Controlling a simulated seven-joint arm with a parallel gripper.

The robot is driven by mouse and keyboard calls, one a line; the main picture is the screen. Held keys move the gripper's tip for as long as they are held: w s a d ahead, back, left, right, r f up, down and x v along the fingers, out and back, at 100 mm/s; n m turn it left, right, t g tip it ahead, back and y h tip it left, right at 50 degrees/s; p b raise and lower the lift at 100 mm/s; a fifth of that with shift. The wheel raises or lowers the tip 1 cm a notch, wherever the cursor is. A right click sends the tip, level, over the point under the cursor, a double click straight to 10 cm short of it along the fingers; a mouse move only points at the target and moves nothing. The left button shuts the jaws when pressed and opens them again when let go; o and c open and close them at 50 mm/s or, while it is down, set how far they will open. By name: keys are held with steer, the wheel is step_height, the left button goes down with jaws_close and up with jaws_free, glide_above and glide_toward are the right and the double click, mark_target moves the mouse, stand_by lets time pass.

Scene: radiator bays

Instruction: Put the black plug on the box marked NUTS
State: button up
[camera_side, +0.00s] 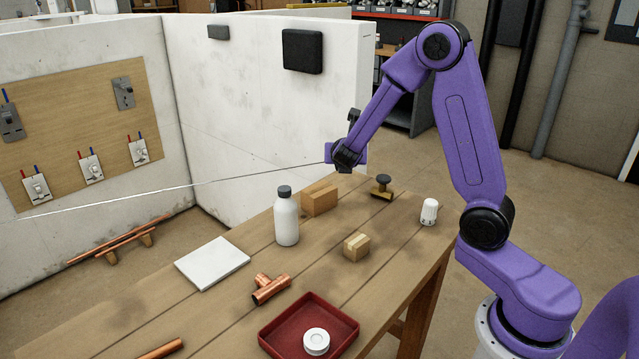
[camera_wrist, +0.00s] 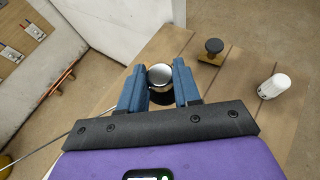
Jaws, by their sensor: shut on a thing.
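My gripper (camera_wrist: 160,88) is shut on a dark round piece (camera_wrist: 160,97) with a shiny pale grey top. It looks like the black plug, though the glare makes this uncertain. In the side view my gripper (camera_side: 345,169) is in the air above the far part of the bench, and the held piece cannot be made out there. A plain brown box (camera_side: 319,200) stands on the bench below and slightly left of my gripper. A smaller taped carton (camera_side: 357,247) stands nearer. No NUTS marking is readable on either box.
A white bottle (camera_side: 286,222) with a dark cap stands left of the boxes. A black knob on a wooden base (camera_side: 382,187) and a white valve head (camera_side: 429,212) stand right. Copper fittings (camera_side: 268,289), a white tile (camera_side: 212,263) and a red tray (camera_side: 272,345) lie nearer. A thin pale line crosses left.

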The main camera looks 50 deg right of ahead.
steer(key=w+d+f, duration=0.1)
steer(key=w+f, duration=0.1)
steer(key=w, duration=0.1)
steer(key=w+d+f, duration=0.1)
steer(key=w+f, duration=0.2)
steer(key=w, duration=0.1)
steer(key=w+d+f, duration=0.1)
steer(key=w+f, duration=0.2)
steer(key=shift+w+d, duration=0.25)
steer(key=shift+w, duration=0.15)
steer(key=shift+w+d+f, duration=0.15)
steer(key=shift+w+f, duration=0.35)
steer(key=shift+f, duration=1.7)
steer(key=shift+f, duration=0.1)
steer(key=o, duration=1.1)
steer(key=shift+c, duration=0.2)
